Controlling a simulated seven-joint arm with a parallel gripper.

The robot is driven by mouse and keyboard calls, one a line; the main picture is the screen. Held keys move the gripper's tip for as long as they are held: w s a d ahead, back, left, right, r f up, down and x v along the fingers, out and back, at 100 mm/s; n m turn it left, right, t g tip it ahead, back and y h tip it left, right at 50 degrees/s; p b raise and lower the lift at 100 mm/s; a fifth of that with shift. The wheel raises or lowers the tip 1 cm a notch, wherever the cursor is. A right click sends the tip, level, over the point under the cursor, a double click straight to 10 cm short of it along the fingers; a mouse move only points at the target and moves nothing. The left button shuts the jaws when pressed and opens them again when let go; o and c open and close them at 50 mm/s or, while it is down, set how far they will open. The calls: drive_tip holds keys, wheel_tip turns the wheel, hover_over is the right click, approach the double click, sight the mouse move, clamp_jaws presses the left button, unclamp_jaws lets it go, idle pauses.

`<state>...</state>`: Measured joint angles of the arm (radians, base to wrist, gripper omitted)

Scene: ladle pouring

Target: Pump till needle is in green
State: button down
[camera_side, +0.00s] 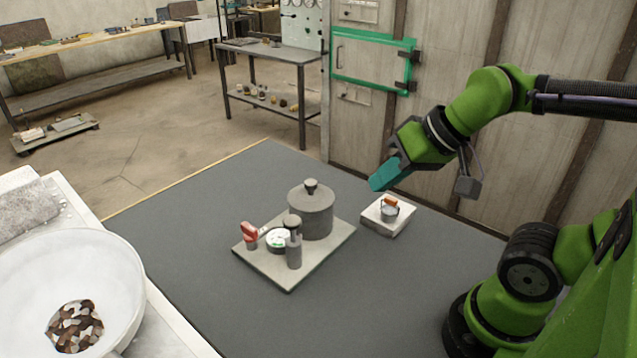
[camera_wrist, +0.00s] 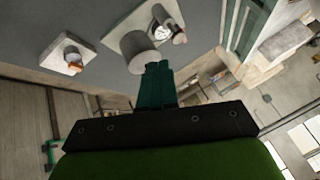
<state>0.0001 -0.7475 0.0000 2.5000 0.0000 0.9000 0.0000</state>
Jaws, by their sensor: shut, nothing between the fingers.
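The pump rig stands on a pale square board (camera_side: 272,267) on the dark grey table. It has a large grey lidded pot (camera_side: 311,211), a grey pump cylinder with a dark round knob (camera_side: 293,245), a white-faced gauge (camera_side: 279,239) and a red-handled part (camera_side: 250,233). The gauge face (camera_wrist: 161,33) also shows in the wrist view, but its needle and green zone are too small to read. My gripper (camera_side: 378,185) is shut and empty, raised in the air to the right of the rig, apart from it. In the wrist view its teal fingers (camera_wrist: 157,72) are together.
A pale block (camera_side: 388,223) with a small grey pot with an orange-red handle (camera_side: 390,208) stands right of the rig, near my gripper. A large white bowl (camera_side: 110,285) with brown and white pieces is at the left. The grey table (camera_side: 190,225) is clear left of the rig.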

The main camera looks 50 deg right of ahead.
drive_tip(key=m+y, duration=0.4)
drive_tip(key=m, duration=1.1)
hover_over(298, 221)
drive_tip(key=shift+w, duration=0.1)
drive_tip(key=shift+f, duration=0.1)
drive_tip(key=shift+f, duration=4.4)
drive_tip(key=shift+f, duration=0.1)
drive_tip(key=shift+f, duration=0.3)
drive_tip(key=shift+f, duration=1.85)
